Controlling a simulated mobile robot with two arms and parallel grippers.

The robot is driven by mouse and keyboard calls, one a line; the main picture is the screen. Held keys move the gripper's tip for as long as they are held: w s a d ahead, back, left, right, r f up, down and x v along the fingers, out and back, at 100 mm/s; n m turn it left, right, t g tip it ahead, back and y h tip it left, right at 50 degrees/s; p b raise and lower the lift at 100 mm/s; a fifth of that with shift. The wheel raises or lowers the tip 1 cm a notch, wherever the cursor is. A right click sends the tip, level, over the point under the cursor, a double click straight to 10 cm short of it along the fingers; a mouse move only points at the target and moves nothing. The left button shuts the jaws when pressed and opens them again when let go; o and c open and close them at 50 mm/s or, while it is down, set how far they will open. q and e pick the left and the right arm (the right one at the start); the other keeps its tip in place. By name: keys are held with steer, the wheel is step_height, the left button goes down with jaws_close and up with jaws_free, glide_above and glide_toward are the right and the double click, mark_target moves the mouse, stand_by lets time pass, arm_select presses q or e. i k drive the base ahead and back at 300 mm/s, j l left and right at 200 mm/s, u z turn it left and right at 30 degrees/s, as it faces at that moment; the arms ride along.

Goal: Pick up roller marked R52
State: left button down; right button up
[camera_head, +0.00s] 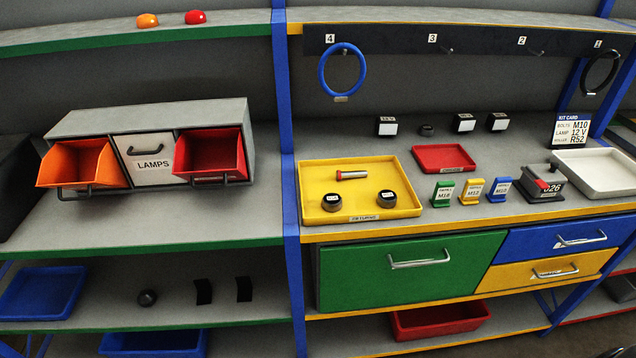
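A yellow tray (312,172) labelled RETURNS stands on the right-hand shelf. In it lie a silver cylinder with a red end (353,175) and two short dark round pieces, one at left (332,203) and one at right (387,199), with small pale labels on top. These labels are too small to read, so I cannot tell which piece, if any, is marked R52. A kit card (572,131) at the back right reads bolts M10, lamp 12 V and R52. Neither of my grippers is in view.
Behind the tray are a red tray (443,157) and small dark labelled blocks (387,126). Green, yellow and blue labelled holders (471,192) stand to its right, near a white tray (597,171). Drawers (410,268) lie below; a blue post (290,200) rises at left.

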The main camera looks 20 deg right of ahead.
mark_target(387, 197)
steer(key=l+u, duration=0.1)
steer(key=l, duration=0.35)
steer(key=k+l+u, duration=0.15)
steer(key=l, duration=0.35)
steer(key=l+u, duration=0.1)
steer(key=l, duration=0.35)
steer(key=k+l+u, duration=0.15)
steer(key=l, duration=0.3)
